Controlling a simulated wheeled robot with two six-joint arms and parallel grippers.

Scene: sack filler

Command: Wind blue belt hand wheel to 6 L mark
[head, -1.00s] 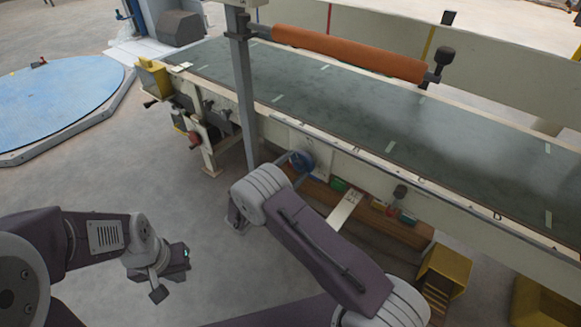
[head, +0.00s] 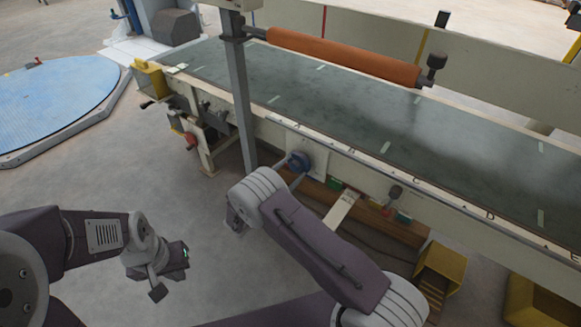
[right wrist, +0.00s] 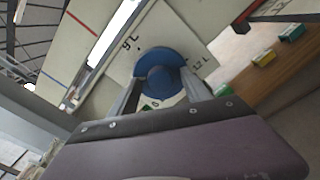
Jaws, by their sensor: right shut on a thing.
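The blue hand wheel (head: 299,160) is on a pale plate at the near side of the long belt table. In the right wrist view the blue wheel (right wrist: 158,72) sits between the two fingers of my right gripper (right wrist: 160,92), which is shut on it. Litre marks show on the pale plate (right wrist: 180,35) around the wheel, one at upper left and one at right; the pointer's position cannot be made out. My left gripper (head: 172,272) is empty above the floor at lower left, its fingers apart.
The dark belt (head: 330,110) runs along the table under an orange roller (head: 340,57). A grey post (head: 242,105) stands just left of the wheel. Yellow bins (head: 441,268) stand at lower right. A blue round platform (head: 60,105) is at far left, with clear floor nearby.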

